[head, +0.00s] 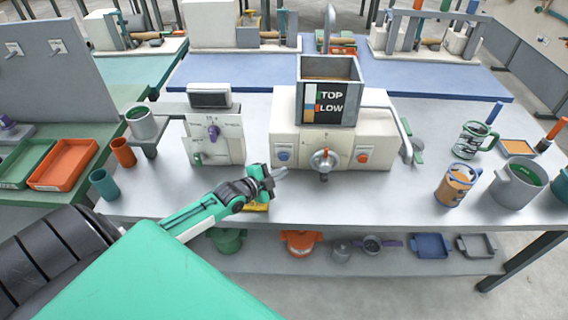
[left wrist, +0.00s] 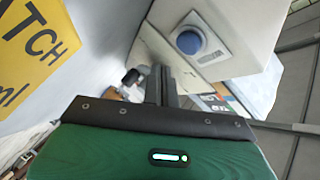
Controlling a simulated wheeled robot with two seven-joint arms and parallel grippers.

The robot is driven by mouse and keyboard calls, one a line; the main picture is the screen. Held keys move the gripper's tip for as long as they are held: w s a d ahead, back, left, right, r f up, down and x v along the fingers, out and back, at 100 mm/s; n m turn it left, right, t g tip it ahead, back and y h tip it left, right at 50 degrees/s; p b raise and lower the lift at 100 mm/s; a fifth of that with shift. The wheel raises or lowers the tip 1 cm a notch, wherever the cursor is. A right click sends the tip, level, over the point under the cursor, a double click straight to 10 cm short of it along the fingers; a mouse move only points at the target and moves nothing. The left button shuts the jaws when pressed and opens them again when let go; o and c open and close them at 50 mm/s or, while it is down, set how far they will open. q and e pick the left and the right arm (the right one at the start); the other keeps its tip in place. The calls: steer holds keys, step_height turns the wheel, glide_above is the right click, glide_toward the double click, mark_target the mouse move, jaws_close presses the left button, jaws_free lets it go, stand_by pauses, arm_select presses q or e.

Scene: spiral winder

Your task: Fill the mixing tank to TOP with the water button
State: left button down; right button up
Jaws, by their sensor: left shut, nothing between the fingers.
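The mixing tank (head: 352,68) is a grey open box on top of a white machine (head: 338,150). Its black front panel (head: 330,100) reads TOP and LOW beside a coloured strip, and brown shows inside the open top. A blue round button (head: 284,155) sits at the left of the machine's front; it also shows in the left wrist view (left wrist: 189,42). A red button (head: 362,156) is at the right, with a dial (head: 323,162) between. My left gripper (head: 280,173) is shut and empty, just below and in front of the blue button, apart from it. My right gripper is out of view.
A white unit with a purple knob (head: 213,131) stands left of the machine. A yellow card (left wrist: 38,45) lies below my left gripper. The bench front before the machine is mostly clear.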

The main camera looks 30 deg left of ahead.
mark_target(288, 159)
arm_select(q)
steer(key=shift+w+a+b, duration=0.45)
steer(key=shift+w+a, duration=0.15)
steer(key=shift+w, duration=0.5)
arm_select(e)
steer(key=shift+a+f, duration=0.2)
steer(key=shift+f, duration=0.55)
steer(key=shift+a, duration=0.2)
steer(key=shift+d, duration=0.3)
arm_select(q)
steer(key=shift+a, duration=0.15)
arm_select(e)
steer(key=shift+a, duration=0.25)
arm_select(q)
steer(key=shift+w+a, duration=0.15)
steer(key=shift+w, duration=0.2)
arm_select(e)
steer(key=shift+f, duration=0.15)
